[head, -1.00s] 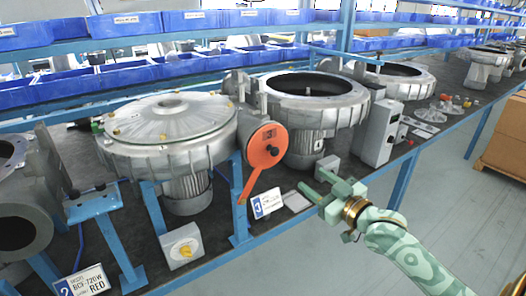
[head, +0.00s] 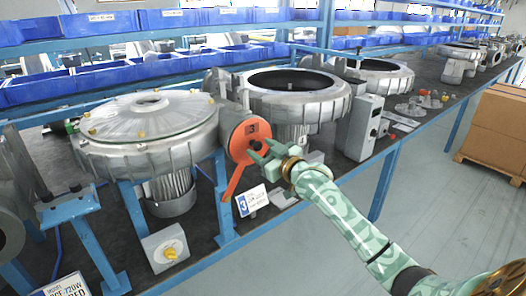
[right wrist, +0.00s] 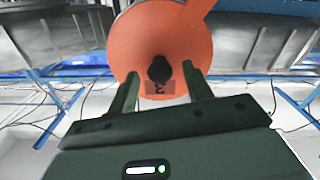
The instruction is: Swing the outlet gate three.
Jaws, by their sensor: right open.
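The outlet gate three is an orange disc (head: 251,132) with a small number plate reading 3 and an orange lever (head: 234,183) that slants down and left. In the right wrist view the orange disc (right wrist: 150,35) fills the top middle, with a dark round knob (right wrist: 159,68) at its hub and the lever leaving at upper right. My right gripper (head: 262,151) is open at the disc's lower right. In the right wrist view the two fingers of the gripper (right wrist: 160,88) stand on either side of the knob. Contact cannot be told. My left gripper is not in view.
A lidded blower (head: 150,130) stands left of the gate and an open blower housing (head: 295,95) behind right. A white card marked 3 (head: 252,200) hangs below. A grey switch box (head: 165,248) and a grey control box (head: 362,125) sit along the blue bench edge.

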